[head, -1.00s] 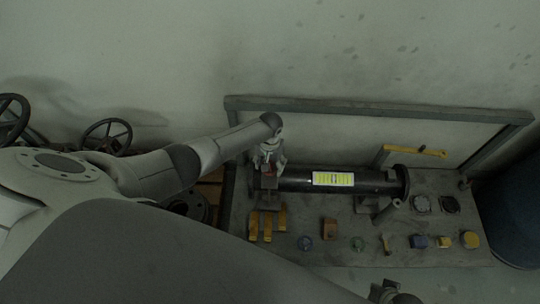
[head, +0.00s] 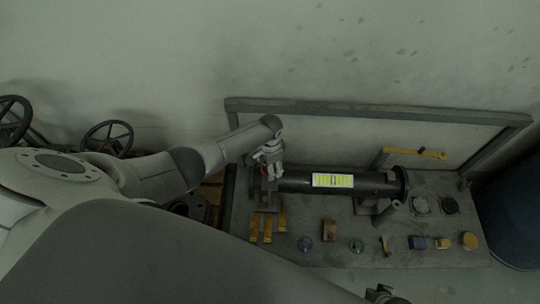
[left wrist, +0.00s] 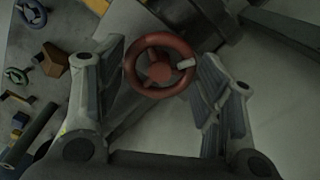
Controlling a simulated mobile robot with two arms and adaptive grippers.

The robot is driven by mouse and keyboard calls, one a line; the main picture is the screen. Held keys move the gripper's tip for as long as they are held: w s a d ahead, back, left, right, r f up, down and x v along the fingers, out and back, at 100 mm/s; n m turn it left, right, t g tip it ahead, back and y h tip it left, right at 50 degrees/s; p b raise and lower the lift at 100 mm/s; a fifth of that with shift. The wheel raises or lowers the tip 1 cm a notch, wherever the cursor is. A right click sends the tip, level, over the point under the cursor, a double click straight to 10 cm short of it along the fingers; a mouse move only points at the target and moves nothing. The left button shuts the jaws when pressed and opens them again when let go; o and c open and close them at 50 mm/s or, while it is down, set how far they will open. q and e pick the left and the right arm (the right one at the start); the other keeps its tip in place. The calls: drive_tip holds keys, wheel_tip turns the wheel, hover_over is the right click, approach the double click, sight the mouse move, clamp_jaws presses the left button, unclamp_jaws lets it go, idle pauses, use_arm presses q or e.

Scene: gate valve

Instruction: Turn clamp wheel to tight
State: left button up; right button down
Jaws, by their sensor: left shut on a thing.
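The red clamp wheel (left wrist: 160,73) shows in the left wrist view, with spokes, a round hub and a pale handle on its right side. My left gripper (left wrist: 158,62) has one finger on each side of the wheel's rim and is shut on it. In the head view my left gripper (head: 269,163) is at the left end of the black pipe (head: 378,184), above the clamp, and hides most of the wheel. A small dark part of what looks like my right gripper (head: 382,294) shows at the bottom edge; its fingers cannot be made out.
The grey bench (head: 320,258) holds several small blocks and knobs along its front. Yellow bars (head: 267,226) lie in front of the clamp. A yellow-handled lever (head: 415,152) stands behind the pipe. A raised frame (head: 380,108) borders the back. A dark blue barrel (head: 515,215) is at the right.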

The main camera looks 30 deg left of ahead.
idle(0.6)
use_arm(q)
drive_tip(key=o, duration=1)
drive_tip(key=shift+o, duration=0.2)
drive_tip(key=shift+r, duration=0.15)
drive_tip(key=shift+r, duration=0.25)
wheel_tip(320, 180, up, 11)
